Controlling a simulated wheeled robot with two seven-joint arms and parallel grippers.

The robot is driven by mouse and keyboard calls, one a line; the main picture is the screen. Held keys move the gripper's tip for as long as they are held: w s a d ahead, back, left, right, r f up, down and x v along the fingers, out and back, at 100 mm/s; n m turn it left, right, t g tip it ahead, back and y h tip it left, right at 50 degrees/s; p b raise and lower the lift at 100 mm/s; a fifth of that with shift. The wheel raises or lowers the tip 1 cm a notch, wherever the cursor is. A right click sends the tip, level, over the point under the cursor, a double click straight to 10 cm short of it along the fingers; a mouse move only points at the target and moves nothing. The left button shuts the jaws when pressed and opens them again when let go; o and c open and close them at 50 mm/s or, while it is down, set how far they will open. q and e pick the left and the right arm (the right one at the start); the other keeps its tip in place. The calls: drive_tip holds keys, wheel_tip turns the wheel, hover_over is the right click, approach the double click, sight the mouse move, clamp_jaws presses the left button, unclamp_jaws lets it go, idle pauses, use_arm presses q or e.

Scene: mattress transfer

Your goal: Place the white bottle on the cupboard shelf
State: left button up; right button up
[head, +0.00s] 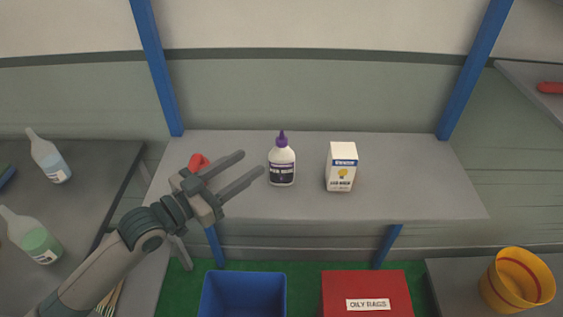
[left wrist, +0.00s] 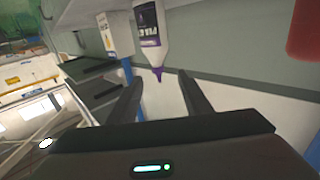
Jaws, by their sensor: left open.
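The white bottle (head: 282,168) has a purple cap and a dark label. It stands upright on the grey shelf (head: 400,205) between two blue posts. My left gripper (head: 251,162) is open, its fingers pointing right toward the bottle from a short way to its left. In the left wrist view the bottle (left wrist: 147,25) appears upside down, beyond the open fingertips and roughly in line with the gap between them. Nothing is held. My right gripper is not in view.
A white light-bulb box (head: 341,167) stands right of the bottle. A red object (head: 198,161) is partly hidden behind my left gripper. Below are a blue bin (head: 243,293) and a red box (head: 366,285).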

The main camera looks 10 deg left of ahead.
sight(277, 144)
use_arm(q)
drive_tip(key=p+x, duration=0.3)
drive_tip(key=x, duration=0.6)
drive_tip(key=shift+w+d+r+p, duration=0.15)
drive_tip(key=shift+w+d+p, duration=0.15)
drive_tip(key=shift+w+d, duration=0.2)
drive_tip(key=shift+w, duration=0.05)
drive_tip(key=shift+w+d+r+p, duration=0.15)
drive_tip(key=shift+w+d+p, duration=0.25)
drive_tip(key=shift+p, duration=0.2)
drive_tip(key=p+x, duration=0.1)
drive_tip(key=x, duration=0.1)
drive_tip(key=p+x, duration=0.1)
drive_tip(key=x, duration=0.1)
drive_tip(key=shift+s+d+f, duration=0.1)
drive_tip(key=shift+d+f, duration=0.05)
drive_tip(key=shift+f, duration=0.05)
drive_tip(key=shift+c, duration=0.4)
drive_tip(key=shift+r, duration=0.1)
clamp_jaws()
